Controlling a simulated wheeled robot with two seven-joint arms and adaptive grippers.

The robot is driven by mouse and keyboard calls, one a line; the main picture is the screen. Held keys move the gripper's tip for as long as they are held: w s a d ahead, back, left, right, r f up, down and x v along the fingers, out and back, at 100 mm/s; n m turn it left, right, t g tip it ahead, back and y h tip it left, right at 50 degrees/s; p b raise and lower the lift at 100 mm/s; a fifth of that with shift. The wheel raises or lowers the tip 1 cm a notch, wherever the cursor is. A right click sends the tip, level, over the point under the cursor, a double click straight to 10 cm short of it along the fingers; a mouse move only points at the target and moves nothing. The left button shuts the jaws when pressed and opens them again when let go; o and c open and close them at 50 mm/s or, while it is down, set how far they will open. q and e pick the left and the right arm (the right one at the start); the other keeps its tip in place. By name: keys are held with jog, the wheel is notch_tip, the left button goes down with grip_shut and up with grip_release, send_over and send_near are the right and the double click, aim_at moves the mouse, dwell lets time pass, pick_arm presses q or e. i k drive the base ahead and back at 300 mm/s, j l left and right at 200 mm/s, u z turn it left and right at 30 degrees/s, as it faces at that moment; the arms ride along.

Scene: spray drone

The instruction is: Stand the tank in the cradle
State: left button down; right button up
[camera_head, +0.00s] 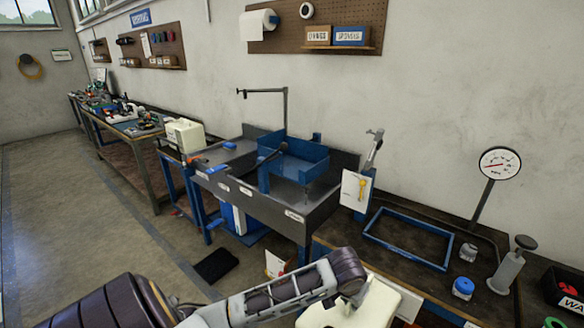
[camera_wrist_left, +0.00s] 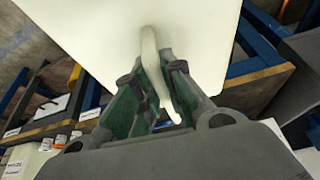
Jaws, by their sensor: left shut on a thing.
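The cream-white tank (camera_head: 352,308) is at the bottom of the head view, partly cut off by the frame edge. My left gripper (camera_head: 358,290) is at its top, mostly hidden behind my own arm. In the left wrist view, the green-padded fingers (camera_wrist_left: 155,95) are shut on the tank's thin handle, with the pale tank body (camera_wrist_left: 110,35) beyond them. A flat blue rectangular frame (camera_head: 380,240) lies empty on the right bench. A blue open-topped holder (camera_head: 300,172) stands in the sink. I cannot tell which one is the cradle. My right gripper is not in view.
A dark sink unit (camera_head: 305,215) stands behind the tank. A dial gauge (camera_head: 499,163) on a post, a blue-capped jar (camera_head: 463,288) and a grey pump-like cylinder (camera_head: 508,270) stand right of the frame. Another cream container (camera_head: 186,135) sits farther left.

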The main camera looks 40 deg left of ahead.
aim_at(293, 167)
jog(key=j+z, duration=0.1)
jog(key=j, duration=0.55)
jog(key=k+j+z, duration=0.1)
jog(key=j, duration=0.5)
jog(key=k+j+z, duration=0.15)
jog(key=j, duration=0.5)
jog(key=k+j+z, duration=0.1)
jog(key=j, duration=0.5)
jog(key=k+j+z, duration=0.1)
jog(key=j, duration=0.5)
jog(key=k+j+z, duration=0.1)
jog(key=k+j, duration=0.2)
jog(key=j, duration=0.25)
jog(key=k+j+z, duration=0.1)
jog(key=j, duration=0.5)
jog(key=k+j+z, duration=0.1)
jog(key=k+j, duration=0.2)
jog(key=j, duration=0.25)
